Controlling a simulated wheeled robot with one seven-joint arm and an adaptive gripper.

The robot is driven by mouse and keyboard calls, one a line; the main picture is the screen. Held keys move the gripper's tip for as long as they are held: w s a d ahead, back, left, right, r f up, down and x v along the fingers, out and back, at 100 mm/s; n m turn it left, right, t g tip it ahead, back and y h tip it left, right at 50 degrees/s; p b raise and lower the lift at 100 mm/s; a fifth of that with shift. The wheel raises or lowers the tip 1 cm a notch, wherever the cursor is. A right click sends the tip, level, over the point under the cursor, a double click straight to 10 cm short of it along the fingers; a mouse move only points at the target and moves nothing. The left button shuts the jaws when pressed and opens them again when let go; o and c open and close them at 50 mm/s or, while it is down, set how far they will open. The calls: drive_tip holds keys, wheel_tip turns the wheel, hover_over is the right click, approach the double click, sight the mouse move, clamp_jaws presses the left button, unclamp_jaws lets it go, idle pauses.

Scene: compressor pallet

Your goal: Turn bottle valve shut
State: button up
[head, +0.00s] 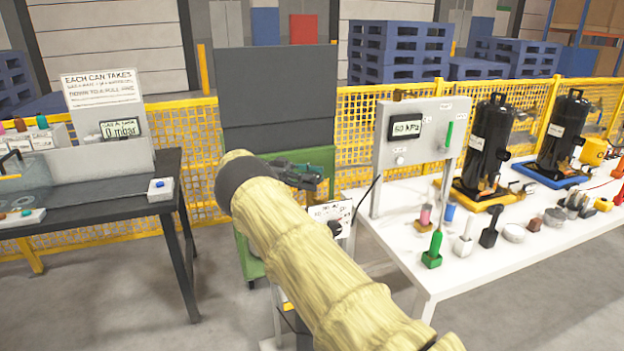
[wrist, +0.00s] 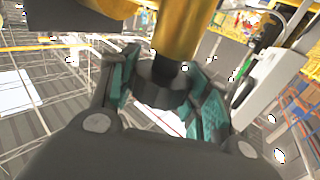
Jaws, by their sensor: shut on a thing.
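In the wrist view, the dark round bottle valve (wrist: 162,92) sits at the end of a dark neck on a yellow cylinder (wrist: 185,28). My gripper (wrist: 165,88) has its teal-padded fingers on both sides of the valve and is shut on it. In the head view, my gripper (head: 308,174) is at the end of my yellow-sleeved arm, in front of a green cabinet (head: 322,162). How far the valve is turned does not show.
A white table (head: 385,262) at right bears a gauge panel (head: 412,150) reading about 60 kPa, black compressors (head: 490,140) and small tools. A dark bench (head: 100,198) with a display stands at left. A yellow mesh fence (head: 200,150) runs behind.

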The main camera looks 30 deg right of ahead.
drive_tip(key=o, duration=1)
wheel_tip(320, 180, up, 10)
drive_tip(key=shift+d, duration=0.1)
idle(0.4)
